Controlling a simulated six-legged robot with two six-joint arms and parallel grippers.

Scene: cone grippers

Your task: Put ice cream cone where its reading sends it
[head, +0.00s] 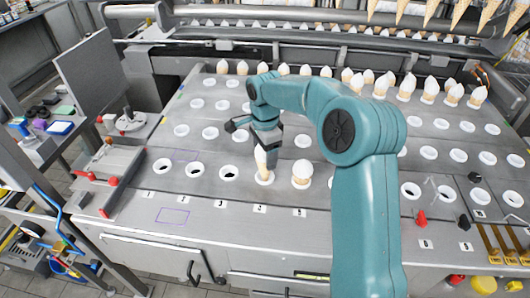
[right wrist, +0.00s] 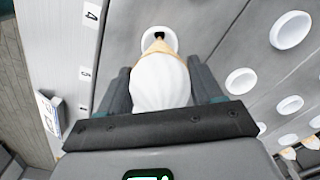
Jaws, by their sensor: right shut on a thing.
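My right gripper (head: 264,146) is shut on an ice cream cone (head: 260,160) with a white top and a tan wafer. In the right wrist view the cone (right wrist: 160,82) sits between the two dark fingers, its tip pointing at the dark hole of a white ring (right wrist: 174,40). In the head view this ring (head: 264,180) lies in the front row, right under the cone. I cannot tell how far the tip is inside the hole. My left gripper is not in view.
Another cone (head: 302,172) stands in the ring to the right. Empty rings (head: 228,173) lie to the left, with number labels (head: 220,203) along the front edge. More cones (head: 430,90) stand at the back right. A red-handled device (head: 108,165) is at the left.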

